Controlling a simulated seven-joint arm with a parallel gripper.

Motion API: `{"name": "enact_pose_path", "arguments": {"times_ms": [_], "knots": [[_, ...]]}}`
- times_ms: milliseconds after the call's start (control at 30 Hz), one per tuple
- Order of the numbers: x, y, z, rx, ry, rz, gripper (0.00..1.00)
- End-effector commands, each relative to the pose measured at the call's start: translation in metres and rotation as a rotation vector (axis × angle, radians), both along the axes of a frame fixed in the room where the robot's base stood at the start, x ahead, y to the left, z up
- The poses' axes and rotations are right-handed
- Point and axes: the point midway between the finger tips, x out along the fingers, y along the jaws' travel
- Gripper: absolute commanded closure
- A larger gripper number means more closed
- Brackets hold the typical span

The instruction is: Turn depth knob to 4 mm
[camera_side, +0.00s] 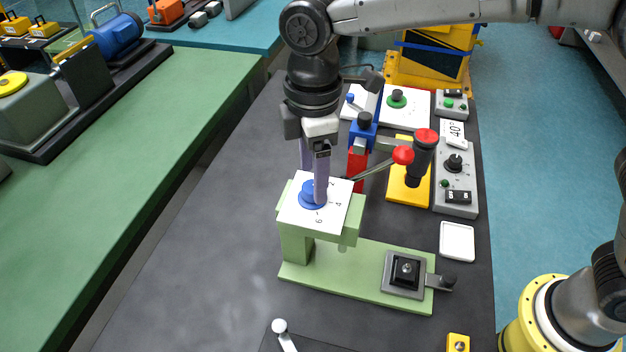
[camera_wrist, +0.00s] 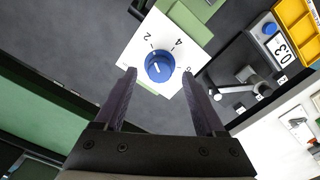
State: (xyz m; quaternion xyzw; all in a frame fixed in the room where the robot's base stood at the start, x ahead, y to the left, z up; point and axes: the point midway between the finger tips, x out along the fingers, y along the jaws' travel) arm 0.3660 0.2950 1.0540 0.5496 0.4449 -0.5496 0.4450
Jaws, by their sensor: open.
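The depth knob (camera_side: 309,197) is a round blue knob on a white dial plate (camera_side: 334,218), on top of a green stand (camera_side: 296,243). In the wrist view the knob (camera_wrist: 159,66) shows a short pale mark on its face, and the white dial (camera_wrist: 137,51) carries 2, 4 and 6. I cannot read the exact setting. My gripper (camera_side: 313,188) points down over the knob, its purple fingers open. In the wrist view the fingertips of my gripper (camera_wrist: 158,74) are on either side of the knob with gaps; contact is not visible. One finger partly hides the knob in the side view.
Right behind the dial stand a red and blue post (camera_side: 357,160) and a red-tipped lever (camera_side: 402,156). A black handle with a red top (camera_side: 420,158) stands on a yellow base. A grey clamp block (camera_side: 405,272) sits on the green base. The dark table to the left is clear.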

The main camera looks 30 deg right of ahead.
Motion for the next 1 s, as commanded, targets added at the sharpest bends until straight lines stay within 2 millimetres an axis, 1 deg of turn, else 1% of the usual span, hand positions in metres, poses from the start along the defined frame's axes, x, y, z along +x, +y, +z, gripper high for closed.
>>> {"name": "enact_pose_path", "arguments": {"times_ms": [33,100,200,333,567,667,700,767,800,933,967,1000], "knots": [[0.0,0.0,-0.007,-0.002,0.002,0.0,0.28],[0.0,0.0,-0.015,-0.002,0.002,0.0,0.28],[0.0,0.0,-0.023,-0.001,0.001,0.0,0.28],[0.0,0.0,-0.027,0.0,0.0,0.0,0.28],[0.0,0.0,-0.027,0.0,0.0,0.0,0.28],[0.0,0.0,-0.027,0.0,0.0,0.0,0.44],[0.0,0.0,-0.027,0.0,0.0,0.0,0.51],[0.0,0.0,-0.027,0.0,0.0,0.0,0.62],[0.0,0.0,-0.027,0.0,0.0,0.0,0.69],[0.0,0.0,-0.027,0.0,0.0,0.0,0.93],[0.0,0.0,-0.027,0.0,0.0,0.0,0.96],[0.0,0.0,-0.027,0.0,0.0,-0.001,0.96]]}}
